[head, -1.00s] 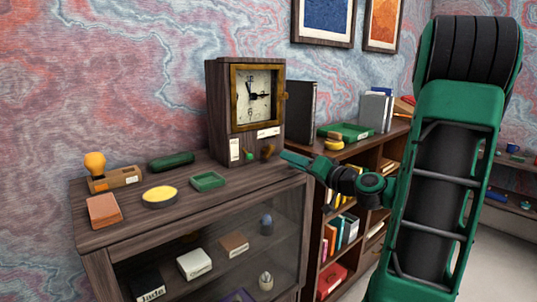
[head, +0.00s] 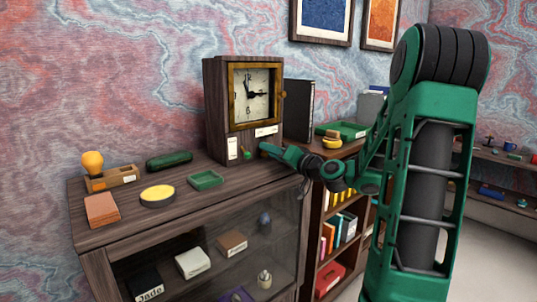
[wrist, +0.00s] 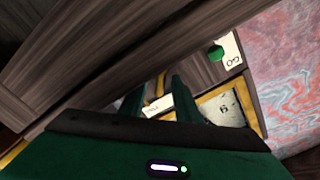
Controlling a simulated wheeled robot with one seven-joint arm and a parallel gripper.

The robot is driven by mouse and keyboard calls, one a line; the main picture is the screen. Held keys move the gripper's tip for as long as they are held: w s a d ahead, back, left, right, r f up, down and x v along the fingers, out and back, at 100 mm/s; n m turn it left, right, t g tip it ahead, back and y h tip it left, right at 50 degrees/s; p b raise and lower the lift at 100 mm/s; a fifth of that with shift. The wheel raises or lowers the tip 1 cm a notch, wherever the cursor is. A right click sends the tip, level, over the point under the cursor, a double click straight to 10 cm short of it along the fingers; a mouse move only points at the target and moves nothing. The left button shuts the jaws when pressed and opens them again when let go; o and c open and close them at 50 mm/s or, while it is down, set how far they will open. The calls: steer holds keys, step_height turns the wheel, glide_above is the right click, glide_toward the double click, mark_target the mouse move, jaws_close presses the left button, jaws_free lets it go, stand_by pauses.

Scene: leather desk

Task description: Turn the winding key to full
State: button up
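The dark wooden clock (head: 215,105) stands on the cabinet, with a brass-framed dial (head: 250,95) and small white labels below it. My gripper (head: 264,148) is at the lower right of the clock's front, where it hides the winding key in the head view. In the wrist view my gripper's two green fingers (wrist: 160,100) stand apart near the clock front, with a white label (wrist: 156,103) seen between them. A green button (wrist: 215,52) beside a "GO" label shows past the fingers.
A dark binder (head: 298,110) stands just right of the clock, on the bookshelf side.

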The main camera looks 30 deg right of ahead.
jaws_close()
steer(key=shift+m, duration=0.4)
steer(key=m, duration=0.3)
steer(key=shift+f+m, duration=0.1)
steer(key=shift+m, duration=0.3)
steer(key=m, duration=0.4)
steer(key=shift+d+f+m, duration=0.1)
steer(key=shift+f+m, duration=0.05)
steer(key=shift+m, duration=0.15)
steer(key=shift+o, duration=0.3)
jaws_free()
